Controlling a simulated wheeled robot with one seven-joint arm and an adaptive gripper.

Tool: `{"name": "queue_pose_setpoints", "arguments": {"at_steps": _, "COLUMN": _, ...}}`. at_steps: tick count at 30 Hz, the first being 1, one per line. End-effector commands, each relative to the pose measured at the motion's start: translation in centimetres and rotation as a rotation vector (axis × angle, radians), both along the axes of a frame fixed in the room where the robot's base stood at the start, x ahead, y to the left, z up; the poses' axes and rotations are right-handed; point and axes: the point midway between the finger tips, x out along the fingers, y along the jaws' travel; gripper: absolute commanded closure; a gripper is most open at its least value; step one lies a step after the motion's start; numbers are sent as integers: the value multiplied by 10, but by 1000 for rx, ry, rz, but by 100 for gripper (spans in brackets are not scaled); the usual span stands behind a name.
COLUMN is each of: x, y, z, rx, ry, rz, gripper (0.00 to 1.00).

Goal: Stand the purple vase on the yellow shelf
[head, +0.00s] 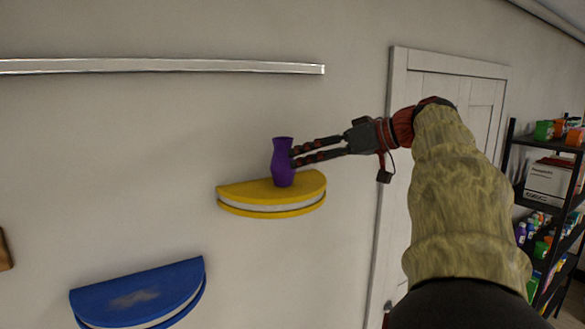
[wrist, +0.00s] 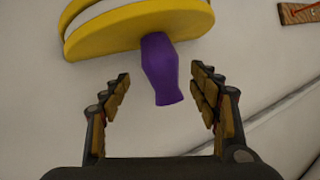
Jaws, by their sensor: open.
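The purple vase (head: 283,165) stands upright on the yellow shelf (head: 240,193), a half-round board fixed to the wall. My gripper (head: 291,157) reaches in from the right, with its fingertips close to the vase in the head view. In the wrist view my gripper (wrist: 160,88) is open, with one finger on each side. There the vase (wrist: 160,70) lies between and slightly beyond the fingers, with a gap on both sides. The yellow shelf (wrist: 100,30) shows at the top of the wrist view. No finger clearly touches the vase.
A blue half-round shelf (head: 140,295) is lower left on the wall, with nothing on it. A long pale ledge (head: 160,66) runs above. A white door (head: 445,65) and a black rack (head: 560,149) with boxes and bottles are on the right.

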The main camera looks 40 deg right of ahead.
Motion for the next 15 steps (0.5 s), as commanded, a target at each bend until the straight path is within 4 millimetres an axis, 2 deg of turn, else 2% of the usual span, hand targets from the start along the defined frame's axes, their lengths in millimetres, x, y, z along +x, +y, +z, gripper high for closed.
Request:
{"name": "queue_pose_setpoints", "arguments": {"at_steps": 1, "x": -9, "y": -4, "z": 3, "rx": -1, "ry": 0, "rz": -4, "gripper": 39}}
{"name": "queue_pose_setpoints", "arguments": {"at_steps": 6, "x": -27, "y": -7, "z": 11, "rx": 0, "ry": -1, "rz": -1, "gripper": 39}}
{"name": "queue_pose_setpoints", "arguments": {"at_steps": 15, "x": -35, "y": -8, "z": 15, "rx": 1, "ry": -1, "rz": 1, "gripper": 39}}
